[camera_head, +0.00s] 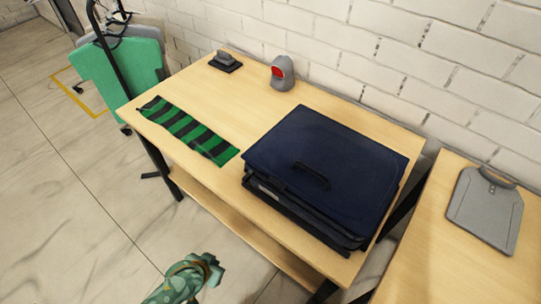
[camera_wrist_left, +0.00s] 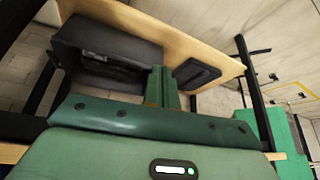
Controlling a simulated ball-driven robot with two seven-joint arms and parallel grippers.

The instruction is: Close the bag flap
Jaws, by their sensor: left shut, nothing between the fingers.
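A dark navy bag (camera_head: 335,160) lies on the wooden table in the head view. Its broad flap spreads over the top, with a black handle (camera_head: 312,175) near the front. Dark layered edges of the bag body (camera_head: 290,207) show below the flap's front side; I cannot tell whether the flap is fastened. My left gripper (camera_head: 212,265) is in front of the table, low in the head view, apart from the bag. In the left wrist view its fingers (camera_wrist_left: 162,84) are together and empty. My right gripper is not in view.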

